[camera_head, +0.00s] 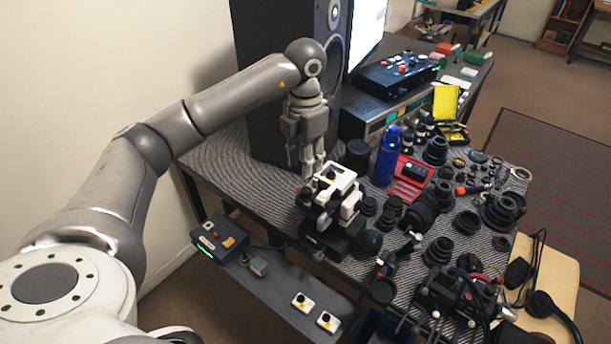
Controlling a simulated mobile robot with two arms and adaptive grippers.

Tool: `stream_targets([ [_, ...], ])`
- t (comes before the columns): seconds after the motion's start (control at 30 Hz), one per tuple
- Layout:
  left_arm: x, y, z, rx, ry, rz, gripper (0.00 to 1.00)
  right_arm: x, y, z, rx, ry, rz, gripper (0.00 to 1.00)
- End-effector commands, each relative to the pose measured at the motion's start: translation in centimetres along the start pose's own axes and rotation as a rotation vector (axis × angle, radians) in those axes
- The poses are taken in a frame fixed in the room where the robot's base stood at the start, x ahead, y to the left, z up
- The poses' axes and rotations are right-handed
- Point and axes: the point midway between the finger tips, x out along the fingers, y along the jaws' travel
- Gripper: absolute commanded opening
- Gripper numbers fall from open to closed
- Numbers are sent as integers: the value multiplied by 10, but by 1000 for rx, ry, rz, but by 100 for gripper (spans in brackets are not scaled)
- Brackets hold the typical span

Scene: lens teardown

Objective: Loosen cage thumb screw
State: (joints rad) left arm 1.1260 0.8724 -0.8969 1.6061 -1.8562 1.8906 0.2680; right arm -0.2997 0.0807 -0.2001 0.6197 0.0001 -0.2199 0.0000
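A white and black cage-like device (338,193) stands on a dark base near the front edge of the patterned table (225,150). It is the likeliest cage in view, but I cannot make out which small part is its thumb screw. My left gripper (313,172) points down just above and behind the device's upper left side. Its fingertips look close to the white top; I cannot tell whether they touch it. The fingers are too small to show whether they are open or shut. My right gripper is not in view.
A tall black speaker (285,95) stands close behind my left gripper. A blue bottle (387,157) and a black cylinder (357,154) stand right of it. Many lens parts crowd the table's right half. A control box (219,237) sits on the lower front shelf.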

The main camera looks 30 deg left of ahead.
Motion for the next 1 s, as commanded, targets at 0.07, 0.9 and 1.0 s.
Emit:
stream_targets([
  [0.07,-14,0,0,0,-3,1,34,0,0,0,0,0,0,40],
  [0.9,-30,-7,3,13,-11,-19,34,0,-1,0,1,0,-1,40],
  [1.0,-18,-35,14,60,-58,-99,34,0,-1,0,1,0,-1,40],
])
